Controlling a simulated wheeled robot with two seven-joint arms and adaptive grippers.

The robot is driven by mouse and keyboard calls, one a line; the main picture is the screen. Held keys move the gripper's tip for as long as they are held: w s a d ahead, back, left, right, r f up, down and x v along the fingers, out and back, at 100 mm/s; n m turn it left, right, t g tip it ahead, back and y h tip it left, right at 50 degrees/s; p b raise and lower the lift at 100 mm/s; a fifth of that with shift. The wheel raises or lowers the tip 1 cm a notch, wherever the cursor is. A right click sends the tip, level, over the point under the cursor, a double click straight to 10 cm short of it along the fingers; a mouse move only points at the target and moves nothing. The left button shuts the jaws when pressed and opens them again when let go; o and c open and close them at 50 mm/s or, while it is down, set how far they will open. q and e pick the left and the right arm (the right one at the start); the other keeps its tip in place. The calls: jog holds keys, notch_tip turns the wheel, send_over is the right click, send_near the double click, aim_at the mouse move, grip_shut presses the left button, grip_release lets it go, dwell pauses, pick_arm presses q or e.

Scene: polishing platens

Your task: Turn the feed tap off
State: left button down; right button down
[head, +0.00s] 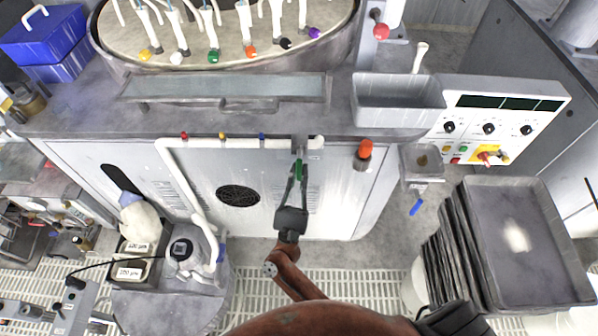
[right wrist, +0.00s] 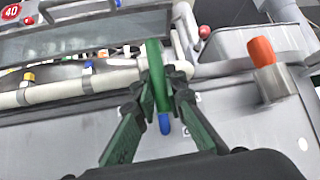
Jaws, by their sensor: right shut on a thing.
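The feed tap's green lever (head: 299,169) hangs down from a grey fitting near the right end of the white pipe (head: 240,142). In the right wrist view the lever (right wrist: 155,75) stands across the pipe (right wrist: 110,80), with a blue tip (right wrist: 164,124) at its lower end. My right gripper (head: 298,172) reaches up from below and is shut on the lever. Its two fingers (right wrist: 160,92) sit on either side of the green part and partly hide it. My left gripper is not in view.
Small red, yellow and blue knobs (head: 222,135) sit along the pipe. An orange-capped fixture (head: 365,149) stands to the right, and a blue-handled tap (head: 416,207) hangs beyond it. A stack of dark trays (head: 480,240) stands at the right. The cabinet front around the gripper is clear.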

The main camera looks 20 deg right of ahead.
jog(key=c, duration=2.3)
grip_release()
jog(key=shift+a+f, duration=0.1)
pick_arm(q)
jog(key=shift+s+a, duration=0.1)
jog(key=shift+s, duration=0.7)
pick_arm(e)
jog(key=o, duration=0.3)
jog(key=shift+o, duration=0.2)
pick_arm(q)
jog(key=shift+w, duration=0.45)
pick_arm(e)
jog(key=v, duration=1.2)
jog(key=shift+n, duration=0.3)
